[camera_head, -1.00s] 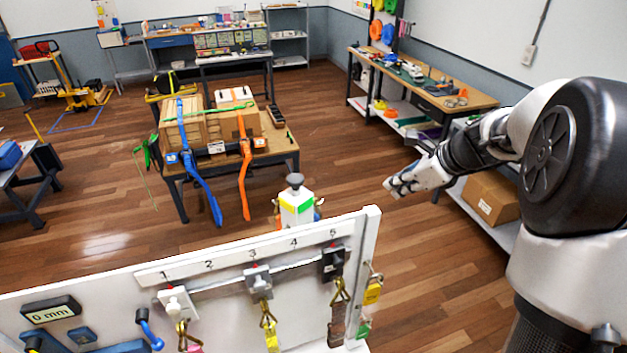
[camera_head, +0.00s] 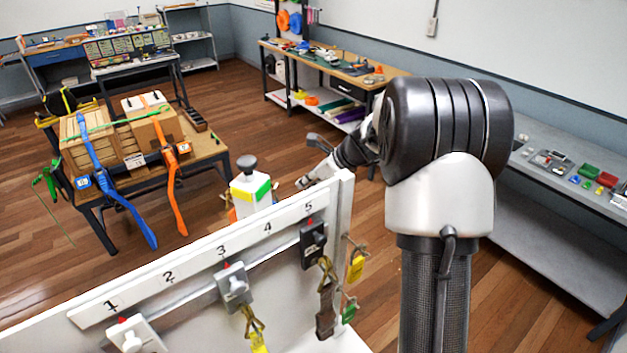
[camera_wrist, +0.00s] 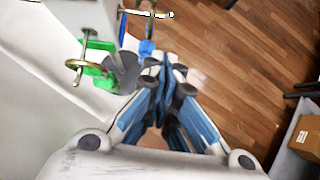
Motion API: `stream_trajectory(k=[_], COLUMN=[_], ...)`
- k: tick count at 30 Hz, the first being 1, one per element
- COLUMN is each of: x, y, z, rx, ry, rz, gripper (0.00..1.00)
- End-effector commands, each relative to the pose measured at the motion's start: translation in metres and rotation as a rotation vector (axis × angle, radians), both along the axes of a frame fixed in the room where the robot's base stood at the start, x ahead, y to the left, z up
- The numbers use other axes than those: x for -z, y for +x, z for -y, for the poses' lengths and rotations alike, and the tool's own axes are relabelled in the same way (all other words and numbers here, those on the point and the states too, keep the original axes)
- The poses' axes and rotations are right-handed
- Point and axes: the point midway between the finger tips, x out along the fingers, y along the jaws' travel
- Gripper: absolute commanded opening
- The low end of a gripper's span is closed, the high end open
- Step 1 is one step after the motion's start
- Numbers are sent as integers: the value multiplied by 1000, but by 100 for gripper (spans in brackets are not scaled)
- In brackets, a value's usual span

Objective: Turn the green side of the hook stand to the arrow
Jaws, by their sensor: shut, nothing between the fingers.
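The hook stand (camera_head: 250,192) is a white block with a dark round knob (camera_head: 247,163) on top, just behind the white strap board. Its yellow band faces left of front and its green band (camera_head: 264,190) faces right; the board hides its lower part. In the wrist view, a white block with green on it, probably the stand (camera_wrist: 98,20), is at upper left, beside a brass ring hook and green and blue pieces. My gripper (camera_head: 301,184) is right of the stand, apart from it in the head view. It is shut and empty, its fingers (camera_wrist: 163,68) together. I cannot make out the arrow.
A table (camera_head: 205,155) with strapped boxes is at left. A workbench (camera_head: 385,78) is behind, and a grey shelf (camera_head: 560,225) is at right.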

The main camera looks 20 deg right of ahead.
Motion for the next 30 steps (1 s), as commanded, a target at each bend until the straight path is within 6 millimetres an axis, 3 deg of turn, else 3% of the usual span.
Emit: stream_trajectory(k=[5, 12, 30], x=[31, 34, 36], y=[20, 47, 53], z=[-15, -32, -34], rx=[-3, -3, -6], ry=[1, -1, -1], rz=[-2, 1, 0], gripper=[0, 0, 0])
